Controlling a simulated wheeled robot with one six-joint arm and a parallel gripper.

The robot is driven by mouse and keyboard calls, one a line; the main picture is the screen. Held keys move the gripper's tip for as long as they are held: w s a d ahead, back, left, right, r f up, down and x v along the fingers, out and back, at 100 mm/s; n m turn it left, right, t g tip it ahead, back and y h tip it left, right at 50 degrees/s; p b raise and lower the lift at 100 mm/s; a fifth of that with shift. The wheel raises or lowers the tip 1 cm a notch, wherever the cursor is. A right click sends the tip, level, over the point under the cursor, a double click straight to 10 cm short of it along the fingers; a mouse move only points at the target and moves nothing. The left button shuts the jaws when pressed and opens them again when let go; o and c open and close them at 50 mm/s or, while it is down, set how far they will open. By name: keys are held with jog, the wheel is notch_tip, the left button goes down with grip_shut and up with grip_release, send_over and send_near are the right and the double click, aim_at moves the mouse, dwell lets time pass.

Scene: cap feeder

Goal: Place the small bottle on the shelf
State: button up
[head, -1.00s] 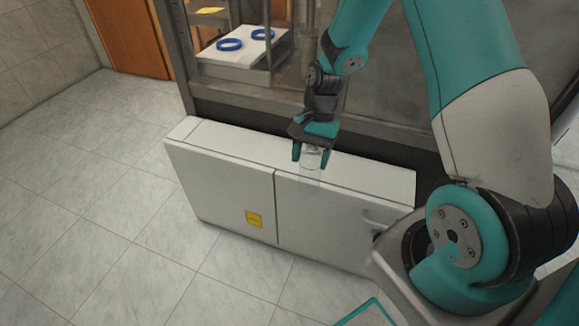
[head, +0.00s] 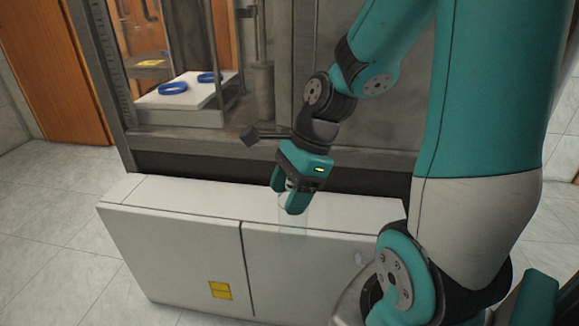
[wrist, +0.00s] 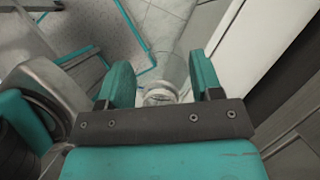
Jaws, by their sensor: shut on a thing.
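The small bottle (head: 293,224) is clear and glassy, faint against the white cabinet. My gripper (head: 287,194) is shut on its upper end, and the bottle hangs below the fingers in front of the cabinet top. In the wrist view the bottle (wrist: 160,94) shows between the two teal fingers of my gripper (wrist: 163,85), with a pale ring at its near end. A white platform (head: 200,107) with two blue rings stands inside the grey machine behind, to the left of my gripper. I cannot tell which surface is the task's shelf.
The low white cabinet (head: 175,249) has a bare strip of top to the left of my gripper and a yellow label on its front. The grey machine (head: 160,138) rises directly behind it. Tiled floor (head: 45,225) is clear at the left.

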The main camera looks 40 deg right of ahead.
jog(key=d+r+p, duration=0.1)
jog(key=p, duration=0.2)
jog(key=shift+w, duration=0.15)
jog(key=w+d+f+p, duration=0.1)
jog(key=w+d+p, duration=0.3)
jog(key=w+d, duration=0.75)
notch_tip(320, 180, down, 7)
jog(key=d+b, duration=0.2)
jog(key=shift+s, duration=0.45)
jog(key=shift+f, duration=0.2)
jog(key=o, duration=1.1)
